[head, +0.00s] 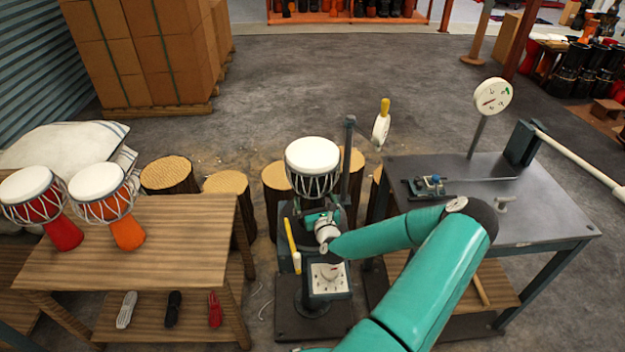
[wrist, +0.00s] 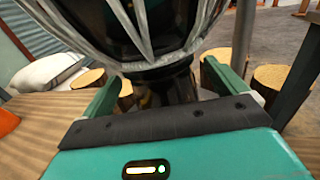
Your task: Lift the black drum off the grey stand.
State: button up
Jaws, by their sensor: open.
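The black drum (head: 313,176) has a white head and pale lacing and stands upright on the grey stand (head: 309,306) in the middle of the head view. In the wrist view the drum's laced bowl (wrist: 145,30) fills the top, and its dark narrow stem shows below. My gripper (wrist: 165,85) is open, with one green finger on each side of the stem, just under the bowl. I cannot tell whether either finger touches it. In the head view my gripper (head: 324,222) is in front of the drum's lower part and hides much of it.
A red drum (head: 62,232) and an orange drum (head: 128,233) stand on the wooden table (head: 185,225) at left. A metal workbench (head: 540,205) with a dial gauge (head: 492,97) is at right. Log stools (head: 228,184) stand behind. A yellow-handled lever (head: 292,240) is close beside my gripper.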

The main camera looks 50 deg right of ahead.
jog(key=shift+w+d, duration=0.35)
jog(key=shift+w, duration=0.1)
jog(key=shift+c, duration=0.3)
jog(key=c, duration=1.8)
jog(key=shift+r, duration=0.1)
jog(key=shift+c, duration=0.2)
